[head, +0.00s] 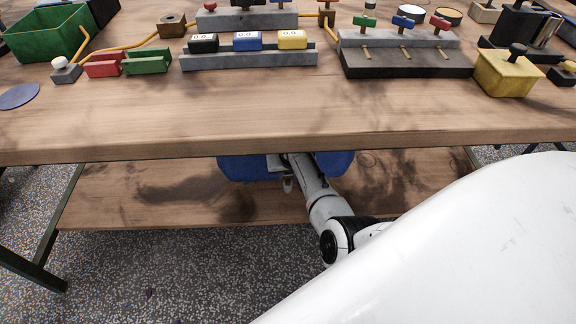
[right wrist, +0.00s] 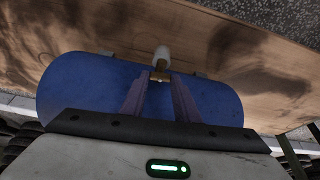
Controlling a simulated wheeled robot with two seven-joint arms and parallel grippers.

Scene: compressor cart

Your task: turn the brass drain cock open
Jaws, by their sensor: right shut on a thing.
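A blue tank (right wrist: 85,95) fills the middle of the right wrist view. It also shows in the head view (head: 240,168), partly hidden under the tabletop edge. The brass drain cock (right wrist: 160,77) sits at the tank, with a pale cylindrical end (right wrist: 162,58) beyond it. My right gripper (right wrist: 160,84) is shut on the brass cock, one finger on each side. In the head view my right arm reaches under the tabletop to the tank, and its fingertips are not clear there. How far the cock is turned cannot be told. My left gripper is not in view.
The wooden tabletop (head: 270,110) overhangs the tank and my right arm. A wooden lower shelf (head: 150,197) lies below. On the top stand a green bin (head: 45,35), a counter block (head: 250,58), a valve block (head: 405,62) and a yellow box (head: 507,76).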

